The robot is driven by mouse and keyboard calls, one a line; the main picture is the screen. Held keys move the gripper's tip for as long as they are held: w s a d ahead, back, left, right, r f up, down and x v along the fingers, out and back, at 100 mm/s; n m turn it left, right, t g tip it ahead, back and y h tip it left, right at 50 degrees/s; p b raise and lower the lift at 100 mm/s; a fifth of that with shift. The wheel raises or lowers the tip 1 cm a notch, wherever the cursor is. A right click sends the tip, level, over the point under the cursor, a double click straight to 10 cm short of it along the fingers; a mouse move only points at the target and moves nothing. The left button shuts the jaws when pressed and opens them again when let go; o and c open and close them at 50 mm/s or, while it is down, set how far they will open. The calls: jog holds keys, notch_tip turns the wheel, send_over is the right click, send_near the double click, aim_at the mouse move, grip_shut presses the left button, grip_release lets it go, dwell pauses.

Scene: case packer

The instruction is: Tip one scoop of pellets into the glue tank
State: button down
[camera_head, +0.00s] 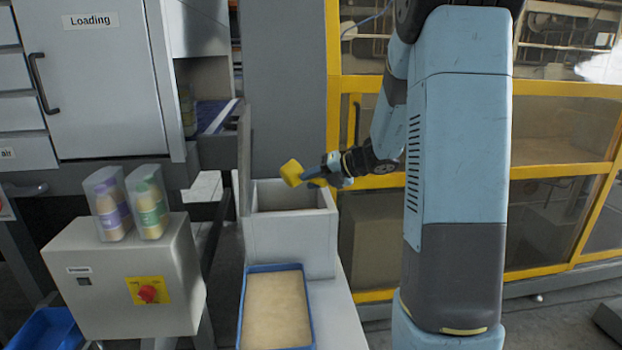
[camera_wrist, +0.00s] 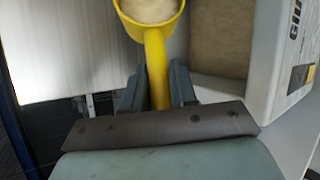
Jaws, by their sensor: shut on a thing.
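My gripper (camera_head: 322,177) is shut on the handle of a yellow scoop (camera_head: 291,173). In the wrist view the handle (camera_wrist: 156,70) runs between the fingers, and the scoop bowl (camera_wrist: 150,25) holds pale pellets (camera_wrist: 150,9). In the head view the scoop is above the pale grey glue tank (camera_head: 292,240), whose top is open with a raised lid (camera_head: 245,160) at its left. The tank's inside is mostly hidden. A white wall with part of a "GLU" label (camera_wrist: 297,45) shows at right in the wrist view.
A blue-rimmed tray (camera_head: 310,305) of tan pellets sits in front of the tank. At left, a grey control box (camera_head: 125,275) with a red button carries two clear containers (camera_head: 108,203). A yellow-framed machine guard (camera_head: 560,88) stands behind my arm.

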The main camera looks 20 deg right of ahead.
jog(key=m+y, duration=0.2)
jog(key=shift+d+f+t+y, duration=0.1)
jog(key=shift+f+t+y, duration=0.3)
jog(key=shift+f+m+t+y, duration=0.1)
jog(key=shift+m+t+y, duration=0.4)
jog(key=shift+m+y, duration=0.55)
jog(key=shift+s, duration=0.2)
